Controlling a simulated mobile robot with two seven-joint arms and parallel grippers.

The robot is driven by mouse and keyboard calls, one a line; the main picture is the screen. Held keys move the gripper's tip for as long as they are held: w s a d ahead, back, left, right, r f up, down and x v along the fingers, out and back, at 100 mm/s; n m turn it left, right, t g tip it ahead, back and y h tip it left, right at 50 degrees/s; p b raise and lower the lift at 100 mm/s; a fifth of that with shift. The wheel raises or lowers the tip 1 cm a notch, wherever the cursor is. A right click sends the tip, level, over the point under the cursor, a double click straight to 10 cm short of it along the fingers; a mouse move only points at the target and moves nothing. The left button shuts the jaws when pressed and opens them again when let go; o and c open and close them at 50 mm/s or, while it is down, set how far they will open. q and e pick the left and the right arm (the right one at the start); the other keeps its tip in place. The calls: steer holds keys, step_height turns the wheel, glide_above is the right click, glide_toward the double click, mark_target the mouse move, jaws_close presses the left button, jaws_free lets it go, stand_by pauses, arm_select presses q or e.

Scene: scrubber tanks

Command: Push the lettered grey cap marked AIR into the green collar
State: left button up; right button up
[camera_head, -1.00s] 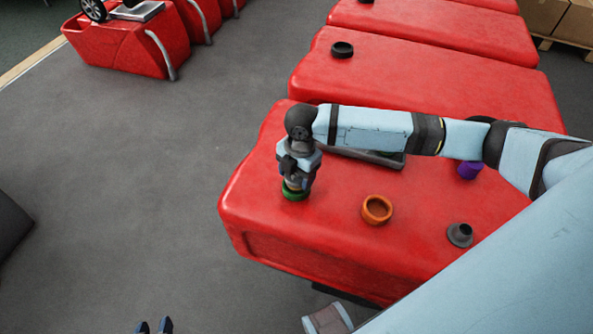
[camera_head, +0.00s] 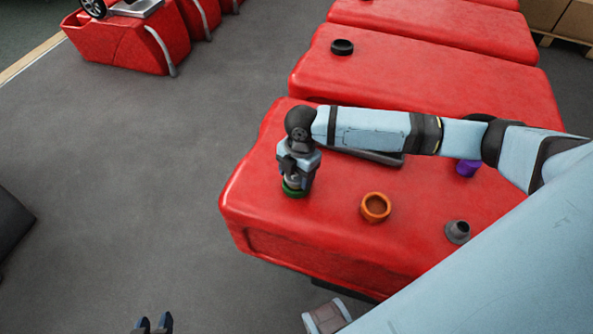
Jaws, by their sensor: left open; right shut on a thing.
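The green collar (camera_head: 294,192) stands on the near red tank (camera_head: 340,245), close to its left end. My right gripper (camera_head: 294,178) points down right over the collar and is shut on a small grey thing, most likely the grey cap, at the collar's mouth. The fingers hide most of the cap, and no lettering can be read. I cannot tell how deep the cap sits in the collar. My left gripper (camera_head: 153,325) shows only its fingertips at the bottom edge, apart and empty, over the floor.
An orange collar (camera_head: 375,207), a grey flanged piece (camera_head: 458,232) and a purple piece (camera_head: 467,168) stand on the same tank. A dark tray (camera_head: 370,156) lies behind my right forearm. More red tanks stand behind, one with a black ring (camera_head: 342,47).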

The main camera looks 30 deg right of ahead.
steer(key=shift+f, duration=0.3)
stand_by(0.4)
steer(key=shift+f, duration=0.15)
steer(key=o, duration=1)
steer(key=shift+f, duration=0.1)
steer(key=shift+o, duration=0.7)
